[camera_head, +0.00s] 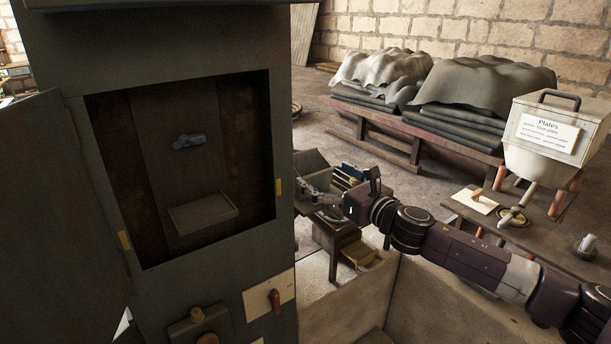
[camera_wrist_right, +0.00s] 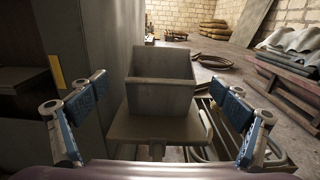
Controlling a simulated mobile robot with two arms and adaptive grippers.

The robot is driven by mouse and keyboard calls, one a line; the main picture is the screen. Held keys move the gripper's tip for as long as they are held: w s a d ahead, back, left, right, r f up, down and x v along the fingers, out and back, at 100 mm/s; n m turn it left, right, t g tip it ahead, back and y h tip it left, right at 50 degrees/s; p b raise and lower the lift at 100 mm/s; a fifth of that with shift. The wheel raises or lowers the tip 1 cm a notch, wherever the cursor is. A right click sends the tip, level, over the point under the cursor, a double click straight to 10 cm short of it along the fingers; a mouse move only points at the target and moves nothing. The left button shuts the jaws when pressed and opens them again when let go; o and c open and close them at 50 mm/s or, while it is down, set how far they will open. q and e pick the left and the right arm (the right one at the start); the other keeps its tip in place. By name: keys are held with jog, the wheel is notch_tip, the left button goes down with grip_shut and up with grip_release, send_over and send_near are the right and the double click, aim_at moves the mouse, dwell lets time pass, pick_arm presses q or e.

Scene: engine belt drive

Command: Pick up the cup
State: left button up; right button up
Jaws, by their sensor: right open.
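No thing in these frames can be told for certain as the cup. A small clear vessel (camera_head: 587,245) stands on the wooden table at the right in the head view; it is too small to identify surely. My right gripper (camera_head: 322,192) is far to the left of it, beside the cabinet. In the right wrist view my right gripper (camera_wrist_right: 158,86) has its blue-padded fingers spread wide with nothing between the pads. A grey open-topped box (camera_wrist_right: 165,97) on a stand shows beyond them, between the fingers in the picture. My left gripper is not in view.
A grey metal cabinet (camera_head: 225,268) with an open door (camera_head: 60,200) fills the left. It holds a small shelf (camera_head: 203,213) and a bluish fitting (camera_head: 188,141). A hopper labelled "Plates" (camera_head: 552,155) stands above the table (camera_head: 470,207). Covered stacks (camera_head: 480,95) lie behind.

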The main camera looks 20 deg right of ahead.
aim_at(303, 161)
jog(key=shift+w+a+r, duration=0.15)
jog(key=shift+w, duration=0.3)
jog(key=x, duration=0.2)
jog(key=p+x, duration=0.1)
jog(key=x, duration=0.1)
jog(key=shift+w+f+p, duration=0.2)
jog(key=shift+f+p, duration=0.1)
jog(key=shift+f, duration=0.1)
jog(key=c, duration=1.2)
jog(key=shift+c, duration=0.7)
jog(key=shift+r, duration=0.15)
